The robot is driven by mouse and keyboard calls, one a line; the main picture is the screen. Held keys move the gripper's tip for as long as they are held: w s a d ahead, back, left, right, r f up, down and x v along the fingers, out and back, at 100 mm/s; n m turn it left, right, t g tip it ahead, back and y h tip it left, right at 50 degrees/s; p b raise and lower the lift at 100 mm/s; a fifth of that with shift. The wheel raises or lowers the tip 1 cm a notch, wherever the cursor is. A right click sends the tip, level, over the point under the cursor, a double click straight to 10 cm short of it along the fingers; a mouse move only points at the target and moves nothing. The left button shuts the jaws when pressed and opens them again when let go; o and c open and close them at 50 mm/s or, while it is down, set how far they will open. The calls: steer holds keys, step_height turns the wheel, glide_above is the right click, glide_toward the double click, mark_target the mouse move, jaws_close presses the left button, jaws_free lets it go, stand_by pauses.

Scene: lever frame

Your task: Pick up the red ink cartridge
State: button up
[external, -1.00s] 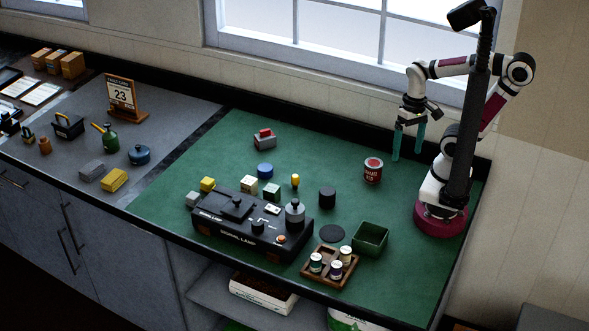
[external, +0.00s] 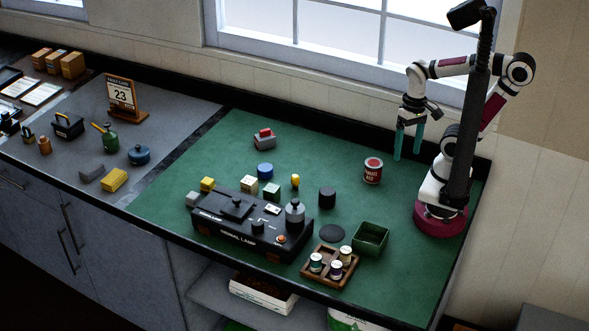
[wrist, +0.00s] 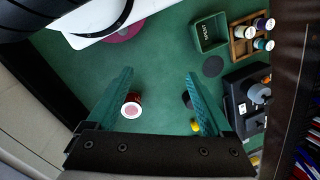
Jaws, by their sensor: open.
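A red can (external: 372,171) with a pale label stands upright on the green mat; its label seems to end in "RED". It also shows in the wrist view (wrist: 131,105), beside my left finger. A grey block with a red top (external: 264,138) sits farther left on the mat. I cannot tell for sure which of these is the red ink cartridge. My gripper (external: 407,157) hangs above the mat, right of the can and apart from it. In the wrist view its teal fingers (wrist: 160,73) are wide apart and empty.
A black signal lamp box (external: 252,222) with small parts around it fills the mat's left front. A green bin (external: 386,239) and a wooden tray (external: 348,273) holding small capped jars are at the front right. A black cylinder (external: 327,197) stands left of the can. Mat around the can is clear.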

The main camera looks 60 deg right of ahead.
steer(key=w+a+n+t+y, duration=0.1)
steer(key=w+a+t, duration=0.2)
steer(key=w, duration=0.9)
steer(key=w+a+t, duration=0.3)
steer(key=w, duration=0.9)
steer(key=m+t+h, duration=0.3)
steer(key=t+h, duration=0.2)
steer(key=h, duration=0.6)
glide_toward(266, 132)
steer(key=x, duration=0.2)
steer(key=shift+w+d+f, duration=0.1)
steer(key=shift+w, duration=0.35)
steer(key=x, duration=0.5)
steer(key=shift+w+d+f, duration=0.15)
steer(key=shift+d+f, duration=0.05)
steer(key=shift+d, duration=0.1)
jaws_close()
